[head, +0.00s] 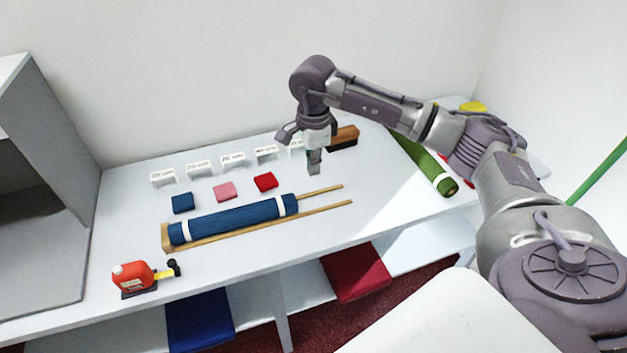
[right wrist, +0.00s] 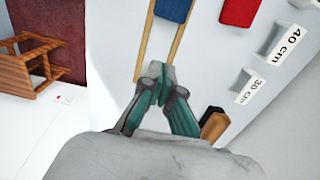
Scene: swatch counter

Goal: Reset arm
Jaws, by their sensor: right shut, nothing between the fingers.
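My right gripper (head: 314,168) hangs over the counter, pointing down, shut and empty. It is to the right of the red swatch (head: 265,181) and in front of the brush (head: 343,138). In the right wrist view its closed fingertips (right wrist: 155,72) show near the end of the wooden rails (right wrist: 150,55), with nothing between them. My right arm reaches in from the right side of the head view. My left gripper does not show in either view.
A grey cabinet (head: 60,150) stands at left.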

